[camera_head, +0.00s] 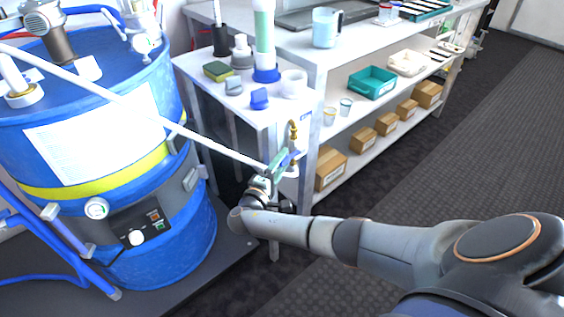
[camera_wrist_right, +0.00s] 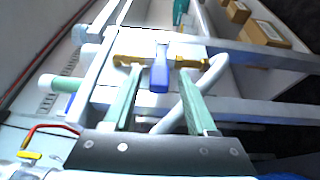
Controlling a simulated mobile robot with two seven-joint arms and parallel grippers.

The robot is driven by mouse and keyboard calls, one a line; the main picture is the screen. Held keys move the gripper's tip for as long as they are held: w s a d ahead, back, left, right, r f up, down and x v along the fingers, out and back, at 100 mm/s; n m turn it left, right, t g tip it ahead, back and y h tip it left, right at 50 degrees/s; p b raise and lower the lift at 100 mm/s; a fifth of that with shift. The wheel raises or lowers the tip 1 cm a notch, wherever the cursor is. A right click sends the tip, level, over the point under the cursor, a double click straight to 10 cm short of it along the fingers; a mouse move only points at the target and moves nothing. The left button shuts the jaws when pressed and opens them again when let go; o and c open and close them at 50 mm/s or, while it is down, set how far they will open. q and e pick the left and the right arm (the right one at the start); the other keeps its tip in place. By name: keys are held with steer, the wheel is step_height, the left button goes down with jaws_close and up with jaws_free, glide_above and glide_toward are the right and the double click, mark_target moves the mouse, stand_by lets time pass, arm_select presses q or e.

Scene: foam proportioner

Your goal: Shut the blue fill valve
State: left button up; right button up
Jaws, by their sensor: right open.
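The fill valve's blue handle (camera_wrist_right: 160,68) shows in the right wrist view between brass fittings (camera_wrist_right: 190,62) to its left and right. It points down the picture, across the line of the fittings. My right gripper (camera_wrist_right: 158,84) is open, with one green finger on each side of the handle and visible gaps between. In the head view my right gripper (camera_head: 275,166) is at the front corner of the white bench, beside a brass fitting (camera_head: 293,132) and a small blue part (camera_head: 291,158). The fingers partly hide the valve there. My left gripper is not in view.
A large blue drum (camera_head: 185,240) stands at left. A long white pipe (camera_head: 185,131) slants from it toward my right gripper. Bottles and a sponge (camera_head: 217,71) sit on the bench. Shelves with boxes (camera_head: 331,168) stand behind. The floor at right is clear.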

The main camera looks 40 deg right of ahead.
steer(key=p+v, duration=0.1)
steer(key=v, duration=1.1)
steer(key=shift+a, duration=0.1)
steer(key=shift+s+a, duration=0.1)
